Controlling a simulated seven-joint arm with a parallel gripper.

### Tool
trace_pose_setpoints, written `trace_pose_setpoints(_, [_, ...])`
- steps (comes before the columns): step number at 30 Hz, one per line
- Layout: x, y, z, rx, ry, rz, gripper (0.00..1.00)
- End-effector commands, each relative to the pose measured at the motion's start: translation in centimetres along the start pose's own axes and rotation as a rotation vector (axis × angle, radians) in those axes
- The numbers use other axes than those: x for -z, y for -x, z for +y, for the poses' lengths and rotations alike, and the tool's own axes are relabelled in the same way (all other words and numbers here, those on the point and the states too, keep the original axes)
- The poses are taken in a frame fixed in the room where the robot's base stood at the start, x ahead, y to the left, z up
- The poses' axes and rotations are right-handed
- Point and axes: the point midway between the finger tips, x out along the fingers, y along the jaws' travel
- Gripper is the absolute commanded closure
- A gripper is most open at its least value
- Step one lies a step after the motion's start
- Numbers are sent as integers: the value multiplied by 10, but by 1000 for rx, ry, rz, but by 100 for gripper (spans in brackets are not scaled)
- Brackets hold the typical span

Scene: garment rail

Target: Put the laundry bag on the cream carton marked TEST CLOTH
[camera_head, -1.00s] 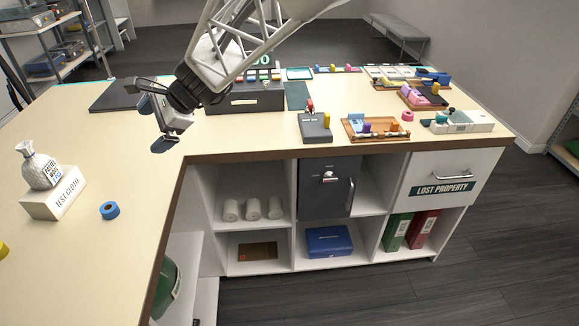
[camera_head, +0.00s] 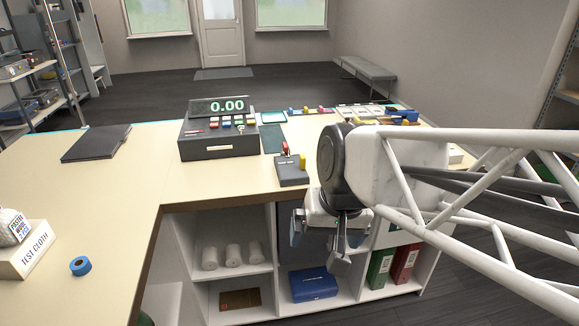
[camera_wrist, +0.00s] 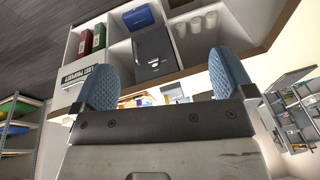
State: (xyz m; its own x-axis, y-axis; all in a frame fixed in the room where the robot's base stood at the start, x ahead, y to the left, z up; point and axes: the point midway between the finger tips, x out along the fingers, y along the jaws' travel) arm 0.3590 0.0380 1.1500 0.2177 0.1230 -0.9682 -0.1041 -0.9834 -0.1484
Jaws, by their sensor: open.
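The cream carton marked TEST CLOTH (camera_head: 24,252) is on the counter at the left edge of the head view, partly cut off. A grey bag-like thing with a printed label (camera_head: 10,228) rests on top of it, also cut off. Its label is too small to read in full, so I cannot tell surely that it is the laundry bag. My gripper (camera_head: 321,243) hangs in front of the counter's shelves, far to the right of the carton. Its blue-padded fingers are apart and empty in the wrist view (camera_wrist: 166,62), facing the shelves and a dark grey safe (camera_wrist: 153,55).
A blue tape roll (camera_head: 81,266) lies right of the carton. A cash register (camera_head: 218,138), a black folder (camera_head: 96,143) and a card terminal (camera_head: 291,171) stand farther back. Shelves hold white rolls (camera_head: 233,254) and a blue box (camera_head: 313,284). The left counter is mostly clear.

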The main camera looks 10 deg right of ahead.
Motion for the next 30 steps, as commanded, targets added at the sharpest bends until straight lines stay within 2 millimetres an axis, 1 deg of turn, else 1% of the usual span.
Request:
trace_pose_setpoints(1, [-10, 2, 13, -31, 24, 10, 0])
trace_pose_setpoints(3, [-21, 2, 27, -70, 58, 16, 0])
trace_pose_setpoints(6, [-32, 3, 40, -108, 93, 21, 0])
trace_pose_setpoints(9, [-38, 3, 47, -129, 112, 21, 0])
trace_pose_setpoints(30, [-39, 3, 48, -133, 117, 21, 0])
